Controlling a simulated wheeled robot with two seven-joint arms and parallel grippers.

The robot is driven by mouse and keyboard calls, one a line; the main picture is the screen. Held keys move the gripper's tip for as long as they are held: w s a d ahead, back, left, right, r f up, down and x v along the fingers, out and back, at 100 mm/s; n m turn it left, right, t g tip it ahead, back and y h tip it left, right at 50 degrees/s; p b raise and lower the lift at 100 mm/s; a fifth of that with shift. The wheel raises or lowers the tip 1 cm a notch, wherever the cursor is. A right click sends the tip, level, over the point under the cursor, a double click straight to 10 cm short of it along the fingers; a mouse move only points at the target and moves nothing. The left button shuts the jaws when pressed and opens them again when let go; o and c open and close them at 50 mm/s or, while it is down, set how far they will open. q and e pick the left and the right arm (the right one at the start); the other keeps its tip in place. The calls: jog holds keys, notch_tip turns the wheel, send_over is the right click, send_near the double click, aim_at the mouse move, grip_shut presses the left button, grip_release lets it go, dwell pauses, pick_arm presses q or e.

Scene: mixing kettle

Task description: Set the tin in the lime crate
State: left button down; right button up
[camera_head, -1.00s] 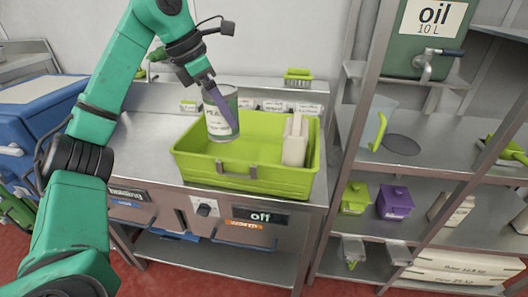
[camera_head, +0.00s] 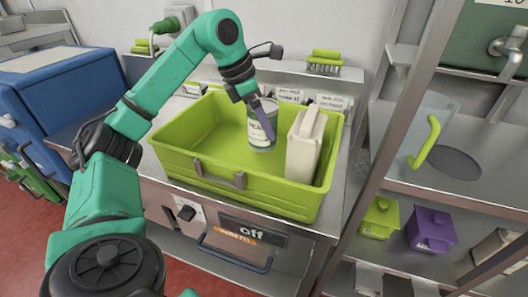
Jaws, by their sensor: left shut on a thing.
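The tin (camera_head: 259,135), a grey can with a pale label, is upright inside the lime crate (camera_head: 190,166), towards its back right. The tin's lower end is within the crate's walls. I cannot tell whether its base touches the crate floor. A cream carton (camera_head: 304,150) stands in the crate to the right of the tin, close to it. My right gripper is not in view.
The crate sits on a steel counter (camera_head: 341,190) with an off/warm panel (camera_head: 246,232) below its front. A lime brush (camera_head: 325,62) lies on the back ledge. A steel rack (camera_head: 392,120) stands at the right. The crate's left part is empty.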

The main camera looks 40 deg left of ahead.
aim_at(264, 143)
pick_arm(q)
notch_tip(264, 143, down, 6)
jog(key=shift+s+r+b, duration=0.1)
jog(key=shift+s+b, duration=0.05)
jog(key=shift+b, duration=0.5)
jog(key=shift+f, duration=0.2)
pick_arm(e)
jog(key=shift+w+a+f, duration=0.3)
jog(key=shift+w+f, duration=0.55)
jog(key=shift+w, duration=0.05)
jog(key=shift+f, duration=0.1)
pick_arm(q)
grip_release()
jog(key=shift+d+f, duration=0.1)
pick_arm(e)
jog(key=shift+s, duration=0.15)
